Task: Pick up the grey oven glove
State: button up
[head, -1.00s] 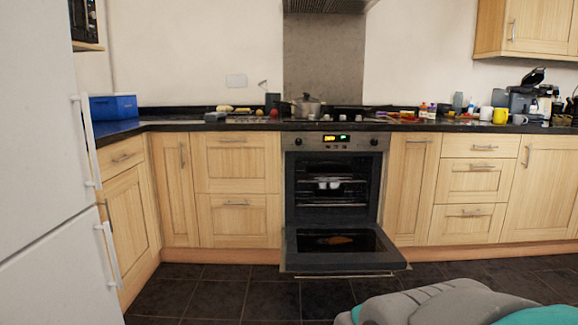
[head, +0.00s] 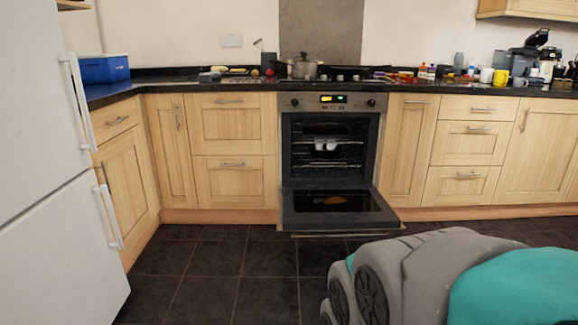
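I cannot make out the grey oven glove with certainty. A small dark grey item (head: 209,77) lies on the counter left of the hob, too small to tell what it is. My gripper is not in view. A grey and teal part of my own arm fills the lower right and hides the floor there.
The oven door (head: 300,207) hangs open over the floor, with a brownish patch on it. A pale tin (head: 325,144) sits inside the oven. A pot (head: 304,69) is on the hob. A blue box (head: 104,69) stands left by the fridge (head: 40,150). The middle floor is clear.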

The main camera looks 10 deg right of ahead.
aim_at(206, 78)
jog(key=i+j, duration=0.2)
jog(key=i, duration=0.2)
jog(key=i+j+z, duration=0.1)
jog(key=i, duration=0.3)
jog(key=j, duration=0.1)
